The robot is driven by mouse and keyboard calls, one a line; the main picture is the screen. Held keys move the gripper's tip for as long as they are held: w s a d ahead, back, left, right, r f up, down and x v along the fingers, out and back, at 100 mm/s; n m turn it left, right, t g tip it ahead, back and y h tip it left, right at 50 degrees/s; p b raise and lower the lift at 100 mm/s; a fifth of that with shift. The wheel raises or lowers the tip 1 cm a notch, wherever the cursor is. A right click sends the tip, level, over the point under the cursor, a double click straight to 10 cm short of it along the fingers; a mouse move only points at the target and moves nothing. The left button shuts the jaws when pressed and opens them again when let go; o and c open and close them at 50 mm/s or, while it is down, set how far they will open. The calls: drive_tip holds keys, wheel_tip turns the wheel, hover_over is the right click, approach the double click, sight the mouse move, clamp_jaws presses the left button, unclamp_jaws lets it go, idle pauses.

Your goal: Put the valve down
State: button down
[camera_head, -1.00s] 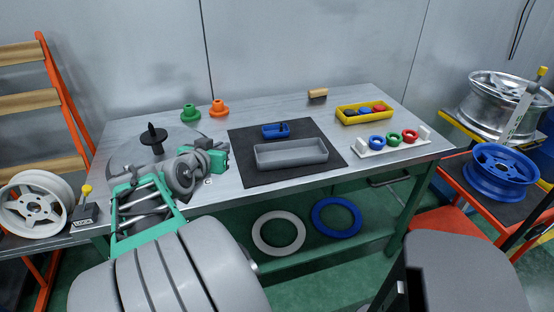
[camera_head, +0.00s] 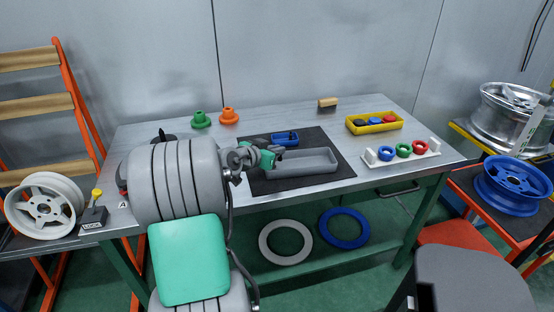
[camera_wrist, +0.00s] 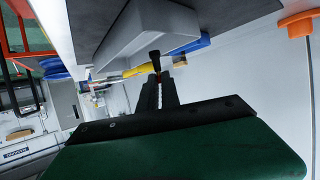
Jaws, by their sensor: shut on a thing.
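My gripper (camera_head: 279,151) is over the left end of the grey tray (camera_head: 318,167), close to the small blue bin (camera_head: 279,141). In the wrist view my gripper (camera_wrist: 158,80) is shut on a small dark valve (camera_wrist: 154,58), which sticks out past the fingertips. The grey tray (camera_wrist: 135,32) and the blue bin (camera_wrist: 192,47) are just beyond it. The valve appears apart from the tray, but I cannot tell its exact height. In the head view the held valve is too small to make out. A dark piece shows in the blue bin.
The trays sit on a black mat (camera_head: 258,180) on the metal table. A yellow bin (camera_head: 374,123) and a rack of coloured rings (camera_head: 403,150) stand to the right. Green (camera_head: 201,120) and orange (camera_head: 229,116) cones stand behind. A wooden block (camera_head: 327,103) is at the back.

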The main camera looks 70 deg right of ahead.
drive_tip(key=shift+d+f, duration=0.15)
drive_tip(key=shift+f, duration=0.8)
drive_tip(key=shift+d+f, duration=0.15)
drive_tip(key=shift+f, duration=0.8)
drive_tip(key=shift+f, duration=0.2)
drive_tip(key=c, duration=1.6)
unclamp_jaws()
drive_tip(key=shift+w+r, duration=0.1)
